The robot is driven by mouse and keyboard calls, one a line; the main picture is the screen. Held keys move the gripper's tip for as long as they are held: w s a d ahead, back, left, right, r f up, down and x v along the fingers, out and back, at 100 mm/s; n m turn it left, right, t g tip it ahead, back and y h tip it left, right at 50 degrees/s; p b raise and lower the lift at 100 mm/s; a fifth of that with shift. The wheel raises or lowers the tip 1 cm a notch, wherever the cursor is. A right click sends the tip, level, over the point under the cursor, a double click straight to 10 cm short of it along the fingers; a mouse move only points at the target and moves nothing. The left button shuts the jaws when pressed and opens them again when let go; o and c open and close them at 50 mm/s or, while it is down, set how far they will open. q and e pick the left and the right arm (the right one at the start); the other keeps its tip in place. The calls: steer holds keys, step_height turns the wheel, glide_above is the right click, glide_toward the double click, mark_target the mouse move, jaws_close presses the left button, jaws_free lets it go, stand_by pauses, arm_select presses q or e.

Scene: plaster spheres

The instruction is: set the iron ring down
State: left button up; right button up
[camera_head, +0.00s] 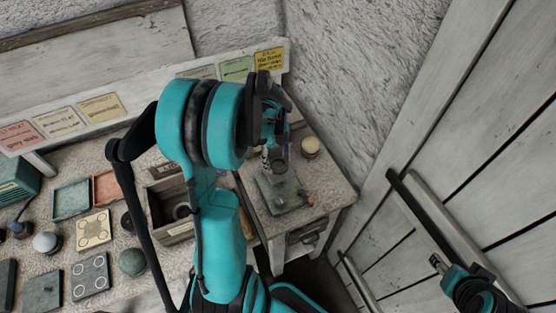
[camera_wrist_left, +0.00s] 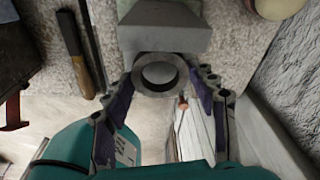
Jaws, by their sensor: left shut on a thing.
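The iron ring (camera_wrist_left: 160,91) is a dark grey ring with an open middle. In the left wrist view it sits between the two fingertips of my left gripper (camera_wrist_left: 162,88), which is shut on it. A grey block (camera_wrist_left: 165,38) shows just beyond the ring; I cannot tell whether they touch. In the head view my left gripper (camera_head: 274,158) is above the right end of the bench, over a grey-green plate (camera_head: 288,195), partly hidden by my arm. My right gripper (camera_head: 440,265) is at the lower right, away from the bench; its jaws are too small to read.
A cream-lidded jar (camera_head: 310,146) stands at the back right of the bench. A wooden box (camera_head: 172,232) and several small trays and plates lie to the left. A wooden-handled tool (camera_wrist_left: 93,75) lies left of the ring. A plank door (camera_head: 480,140) is at right.

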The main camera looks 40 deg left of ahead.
arm_select(q)
steer(key=shift+f+b, duration=0.6)
steer(key=shift+f, duration=0.1)
stand_by(0.4)
steer(key=o, duration=1.5)
steer(key=shift+c, duration=0.2)
steer(key=shift+r, duration=0.1)
steer(key=shift+r+p, duration=1.45)
steer(key=shift+r, duration=0.55)
steer(key=shift+d, duration=0.1)
